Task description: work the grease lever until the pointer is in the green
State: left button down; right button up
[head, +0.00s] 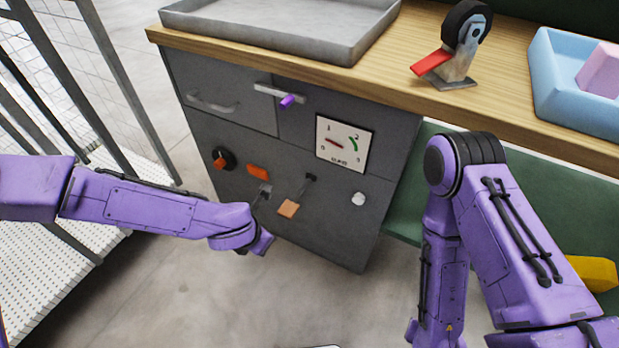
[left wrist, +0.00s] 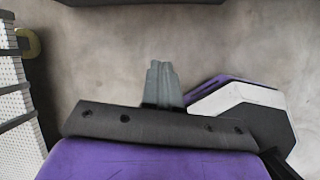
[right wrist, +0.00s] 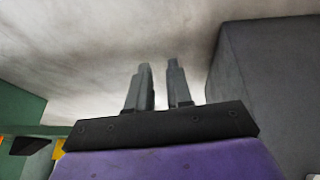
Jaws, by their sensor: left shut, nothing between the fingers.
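The gauge (head: 343,143) is on the dark grey cabinet's front. Its red pointer lies toward the left, outside the green arc on the right. Below it a lever with a tan plate (head: 288,208) hangs from a dark slot. A purple-tipped lever (head: 287,101) sticks out near the top. A grey fitting (head: 264,190) is partly hidden by my left arm. I cannot tell which is the grease lever. My left gripper (left wrist: 161,82) is shut and empty over bare floor, low before the cabinet. My right gripper (right wrist: 158,78) is open and empty, near a grey face.
The cabinet also carries a dark knob (head: 223,158), an orange switch (head: 257,172) and a white button (head: 358,199). On the wooden top stand a grey tray (head: 345,50), a wheeled device with a red lever (head: 430,62) and a blue tray (head: 552,82). A mesh fence (head: 125,90) bounds the left.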

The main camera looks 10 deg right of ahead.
pick_arm(q)
jog(key=s+a+f+m+g+y, duration=0.1)
jog(key=s+a+f+m+y, duration=0.2)
jog(key=s+a+f+m, duration=0.65)
jog(key=s+a+f+m+y, duration=0.1)
jog(key=s+a+f+m, duration=0.2)
jog(key=s+a+m, duration=0.2)
jog(key=s+a+f+m+y, duration=0.1)
jog(key=s+a+f+m, duration=0.2)
jog(key=s+a+m, duration=0.3)
jog(key=s+a, duration=0.2)
jog(key=a, duration=0.1)
jog(key=shift+a, duration=0.15)
jog(key=shift+s, duration=0.1)
